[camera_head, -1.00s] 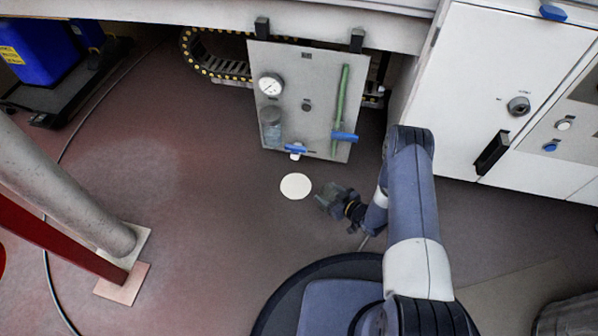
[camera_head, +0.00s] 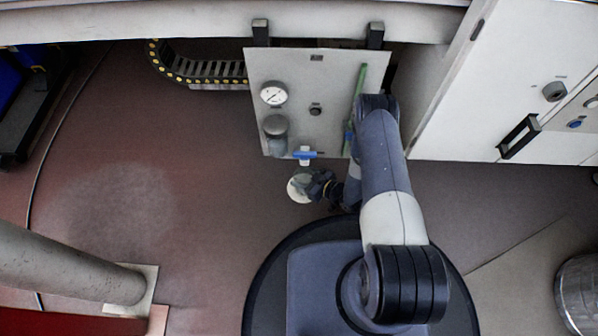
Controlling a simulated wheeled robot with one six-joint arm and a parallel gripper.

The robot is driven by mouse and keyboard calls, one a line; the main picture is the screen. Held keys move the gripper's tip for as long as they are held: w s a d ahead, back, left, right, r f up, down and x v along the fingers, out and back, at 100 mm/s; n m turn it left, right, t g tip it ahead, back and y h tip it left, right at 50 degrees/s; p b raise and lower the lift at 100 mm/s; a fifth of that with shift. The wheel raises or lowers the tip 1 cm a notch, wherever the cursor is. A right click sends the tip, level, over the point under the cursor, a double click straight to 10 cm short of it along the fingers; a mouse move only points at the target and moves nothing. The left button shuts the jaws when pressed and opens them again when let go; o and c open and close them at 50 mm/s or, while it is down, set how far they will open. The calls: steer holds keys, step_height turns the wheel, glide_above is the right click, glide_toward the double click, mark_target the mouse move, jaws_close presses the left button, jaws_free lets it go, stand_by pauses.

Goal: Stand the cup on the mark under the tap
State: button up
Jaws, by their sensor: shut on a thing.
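The mark is a pale round disc (camera_head: 294,192) on the floor below the grey panel. The tap (camera_head: 305,155), with a blue lever and a white body, sits at the panel's lower edge, just beyond the mark. My gripper (camera_head: 313,185) is shut on the cup (camera_head: 304,181), a small greyish thing mostly hidden by the dark fingers. The cup overlaps the mark's upper right part in this view, close below the tap. I cannot tell whether its base touches the floor.
The upright panel (camera_head: 268,70) carries a gauge (camera_head: 273,94), a grey canister (camera_head: 275,128) and a green tube (camera_head: 358,90). A white cabinet (camera_head: 500,70) stands to the right. A grey post (camera_head: 70,270) is at lower left. The floor left of the mark is clear.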

steer(key=shift+f, duration=0.5)
steer(key=shift+w+r, duration=0.1)
steer(key=shift+w, duration=0.05)
steer(key=o, duration=1)
steer(key=shift+c, duration=0.2)
